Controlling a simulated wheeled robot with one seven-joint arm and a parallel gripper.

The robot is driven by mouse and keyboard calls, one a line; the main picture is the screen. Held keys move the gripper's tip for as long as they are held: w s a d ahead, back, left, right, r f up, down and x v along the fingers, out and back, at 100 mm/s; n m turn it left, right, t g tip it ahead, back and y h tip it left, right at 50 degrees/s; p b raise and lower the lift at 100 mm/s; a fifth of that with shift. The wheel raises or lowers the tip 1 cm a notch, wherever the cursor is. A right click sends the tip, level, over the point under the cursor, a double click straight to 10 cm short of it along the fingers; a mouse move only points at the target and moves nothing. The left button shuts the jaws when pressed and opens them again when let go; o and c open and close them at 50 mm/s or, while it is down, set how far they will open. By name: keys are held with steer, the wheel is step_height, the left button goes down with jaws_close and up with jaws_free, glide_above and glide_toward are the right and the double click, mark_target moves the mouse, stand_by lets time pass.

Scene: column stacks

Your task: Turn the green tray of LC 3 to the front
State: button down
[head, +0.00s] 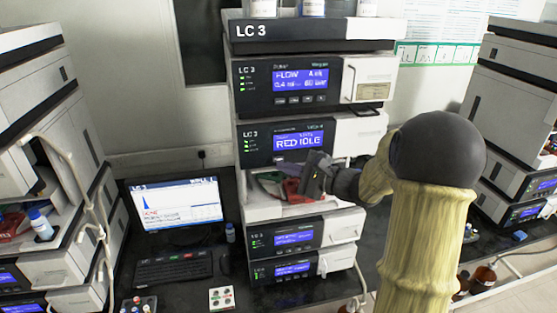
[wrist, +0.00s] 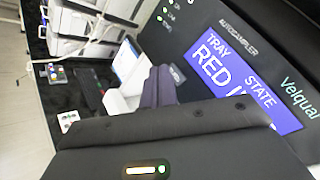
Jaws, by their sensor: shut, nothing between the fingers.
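The LC 3 stack (head: 262,30) stands upright in the middle of the head view. Its autosampler display (head: 298,141) reads "RED IDLE"; in the wrist view the display (wrist: 238,80) shows "TRAY STATE" and "RED". In the open bay below, a red tray part (head: 291,190) faces the front. A small green patch (head: 268,177) shows at the bay's left, perhaps the green tray, mostly hidden. My gripper (head: 288,168) is shut and empty, in front of the bay just under the display. Its closed fingers (wrist: 159,82) show in the wrist view. I cannot tell whether they touch anything.
Other stacks stand at the left (head: 30,120) and right (head: 510,110). A monitor (head: 176,207) and keyboard (head: 175,268) are on the dark bench left of LC 3. A small white block with coloured spots (head: 222,298) lies before the stack. Bottles stand on top of it.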

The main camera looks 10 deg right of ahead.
steer(key=shift+w, duration=0.2)
steer(key=shift+w+b, duration=0.25)
steer(key=shift+b, duration=0.1)
steer(key=shift+w, duration=0.4)
stand_by(0.9)
steer(key=shift+s+b, duration=0.1)
steer(key=shift+b, duration=0.2)
steer(key=shift+s+b, duration=0.5)
steer(key=shift+s, duration=0.25)
steer(key=shift+s+b, duration=1.25)
steer(key=shift+s, duration=1.25)
stand_by(2.6)
